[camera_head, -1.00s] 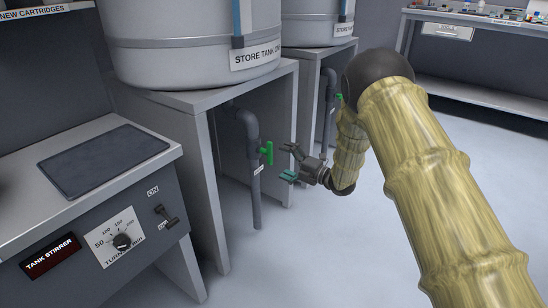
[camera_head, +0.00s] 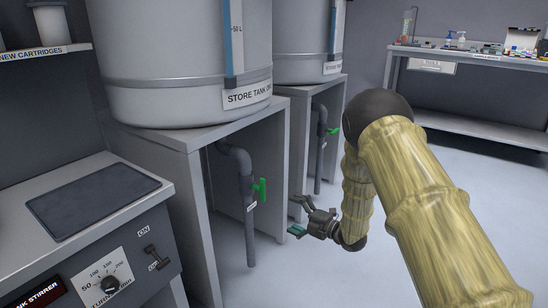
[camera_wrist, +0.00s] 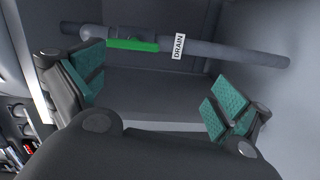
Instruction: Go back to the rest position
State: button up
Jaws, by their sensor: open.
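My gripper (camera_head: 300,215) is open and empty in the head view. It is to the right of the near tank's drain pipe (camera_head: 250,225) and its green valve handle (camera_head: 260,191), apart from both. In the wrist view, my gripper's two green-padded fingers (camera_wrist: 160,95) are spread wide with nothing between them. The drain pipe (camera_wrist: 235,54) with a DRAIN label (camera_wrist: 179,46) and the green handle (camera_wrist: 133,44) lie beyond the fingertips.
The near store tank (camera_head: 180,60) stands on a grey stand (camera_head: 185,150), with a second tank (camera_head: 308,40) behind. The tank stirrer panel (camera_head: 100,265) is at the lower left. A bench (camera_head: 470,125) with lab items stands at the back right. Open floor lies right of my arm.

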jog(key=s+d+f+m+g+h, duration=0.1)
jog(key=s+d+f+m+h, duration=0.35)
jog(key=s+f+m, duration=0.55)
jog(key=s+d+f+m+g+h, duration=0.2)
jog(key=s+d+f+m+h, duration=0.3)
jog(key=s+f, duration=0.8)
jog(key=s+d+f+m+g+h+p, duration=0.2)
jog(key=s+m+g, duration=0.75)
jog(key=s, duration=2.55)
notch_tip(320, 180, up, 36)
jog(key=m+t+h+p, duration=0.1)
jog(key=m+p, duration=0.1)
jog(key=p, duration=3.5)
jog(key=shift+d, duration=0.2)
jog(key=shift+s+f+h, duration=0.1)
jog(key=shift+h, duration=0.15)
